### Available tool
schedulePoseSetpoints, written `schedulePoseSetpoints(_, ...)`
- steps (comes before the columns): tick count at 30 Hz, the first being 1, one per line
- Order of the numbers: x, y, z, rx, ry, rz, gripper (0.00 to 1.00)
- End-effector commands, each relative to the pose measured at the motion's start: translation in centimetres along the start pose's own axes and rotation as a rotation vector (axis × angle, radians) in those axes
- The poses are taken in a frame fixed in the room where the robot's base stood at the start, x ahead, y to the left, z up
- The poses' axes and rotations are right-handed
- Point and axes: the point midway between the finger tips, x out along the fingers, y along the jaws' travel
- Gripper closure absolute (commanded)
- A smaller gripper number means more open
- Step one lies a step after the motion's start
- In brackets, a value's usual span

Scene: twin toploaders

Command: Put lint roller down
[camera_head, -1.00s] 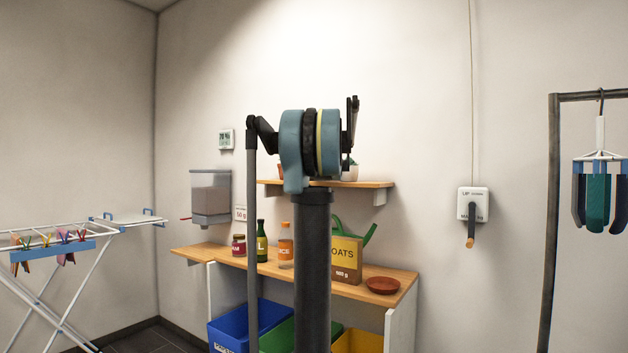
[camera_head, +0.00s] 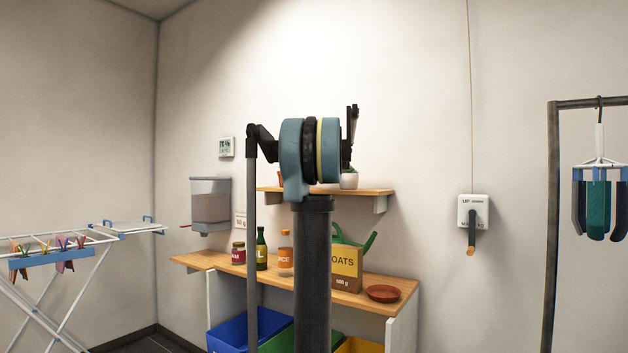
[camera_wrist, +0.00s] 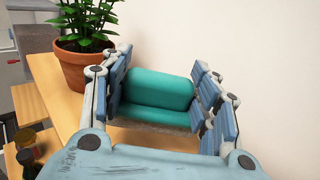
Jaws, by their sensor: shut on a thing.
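In the wrist view my gripper (camera_wrist: 160,66) has its blue-padded fingers closed on both sides of a rounded teal thing (camera_wrist: 155,92), which I take to be the lint roller. In the head view my own arm stands in the middle and hides the gripper and the roller.
A potted plant (camera_wrist: 82,66) stands on the shelf just left of my gripper. A pale wall is close behind and to the right. In the head view the wall shelf (camera_head: 372,191) is above a counter (camera_head: 350,294) with bottles, an OATS box (camera_head: 345,268) and a red dish (camera_head: 383,293).

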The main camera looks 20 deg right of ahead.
Motion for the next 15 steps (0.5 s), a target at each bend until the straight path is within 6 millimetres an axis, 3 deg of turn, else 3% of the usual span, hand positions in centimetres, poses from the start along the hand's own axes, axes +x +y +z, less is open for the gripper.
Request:
schedulePoseSetpoints(9, 0.0, 0.0, 5.4, 0.0, 0.0, 0.0, 0.75)
schedulePoseSetpoints(15, 0.0, 0.0, 6.8, 0.0, 0.0, 0.0, 0.75)
